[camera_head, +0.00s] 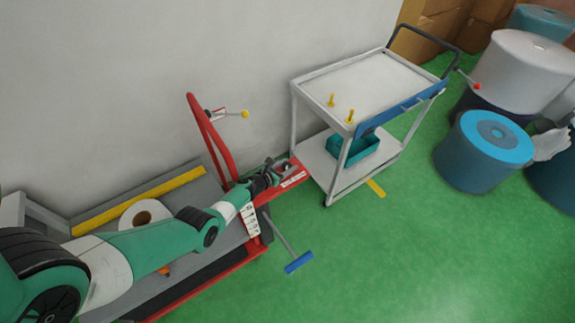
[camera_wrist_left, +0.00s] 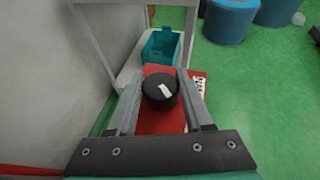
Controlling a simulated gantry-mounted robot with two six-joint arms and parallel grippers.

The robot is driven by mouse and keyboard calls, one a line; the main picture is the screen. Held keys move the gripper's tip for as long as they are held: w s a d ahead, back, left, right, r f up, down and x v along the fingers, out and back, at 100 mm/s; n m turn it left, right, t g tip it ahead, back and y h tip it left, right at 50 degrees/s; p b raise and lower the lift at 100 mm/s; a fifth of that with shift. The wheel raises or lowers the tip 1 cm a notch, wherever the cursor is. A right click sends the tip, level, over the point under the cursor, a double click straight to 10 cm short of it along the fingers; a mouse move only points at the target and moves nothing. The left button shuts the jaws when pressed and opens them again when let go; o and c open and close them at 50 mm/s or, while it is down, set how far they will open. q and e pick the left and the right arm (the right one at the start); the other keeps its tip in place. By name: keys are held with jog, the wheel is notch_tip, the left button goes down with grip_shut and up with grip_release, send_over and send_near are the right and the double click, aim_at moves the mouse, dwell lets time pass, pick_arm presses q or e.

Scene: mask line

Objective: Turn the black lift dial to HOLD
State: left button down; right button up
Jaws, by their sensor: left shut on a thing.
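The black lift dial (camera_wrist_left: 159,92) sits on a red panel (camera_wrist_left: 160,122) and carries a white pointer mark, slanted in the left wrist view. My left gripper (camera_wrist_left: 161,82) has one finger on each side of the dial and is shut on it. In the head view my left gripper (camera_head: 276,171) is at the red panel (camera_head: 296,179) at the end of the red lift frame, and largely hides the dial there. A white label with dark lettering (camera_wrist_left: 200,88) is partly hidden by the right finger; I cannot read it. My right gripper is in neither view.
A white trolley (camera_head: 322,78) with a teal bin (camera_head: 355,147) stands just beyond the panel. A red curved handle (camera_head: 208,135) rises beside my left arm. A blue-ended lever (camera_head: 299,262) juts out over open green floor. Large rolls (camera_head: 480,160) stand at the right.

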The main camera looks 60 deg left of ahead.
pick_arm(q)
jog(key=shift+c, duration=1.5)
grip_release()
jog(key=p+v, duration=0.6)
jog(key=shift+r, duration=0.5)
jog(key=p+v, duration=0.2)
jog(key=v, duration=0.1)
jog(key=p+v, duration=0.1)
jog(key=shift+s+d+f, duration=0.15)
jog(key=shift+s+f, duration=0.05)
jog(key=shift+s, duration=0.15)
jog(key=shift+s+d, duration=0.15)
jog(key=shift+s, duration=0.2)
